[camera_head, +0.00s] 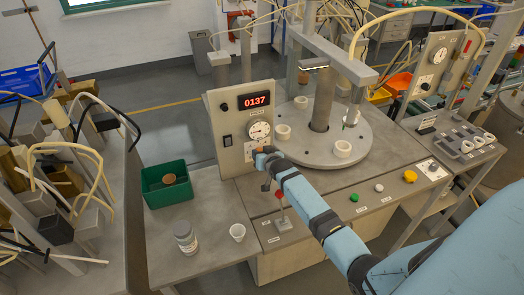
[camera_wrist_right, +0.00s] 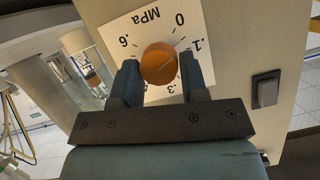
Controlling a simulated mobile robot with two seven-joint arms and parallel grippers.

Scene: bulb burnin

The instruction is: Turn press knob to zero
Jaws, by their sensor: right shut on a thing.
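The press knob (camera_wrist_right: 160,63) is a round orange-brown knob on a white plate (camera_wrist_right: 112,30) marked MPa, with 0, .1, .3 and .6 around it. A faint line across the knob runs towards the upper right, near 0 and .1; its exact setting is hard to read. My right gripper (camera_wrist_right: 161,72) is shut on the knob, one dark finger on each side. In the head view my right gripper (camera_head: 264,156) is at the front of the grey panel (camera_head: 226,160), below the round gauge (camera_head: 259,130), and hides most of the knob. My left gripper is not in view.
The panel has a red display reading 0137 (camera_head: 254,100) and a dark switch (camera_wrist_right: 266,90) beside the plate.

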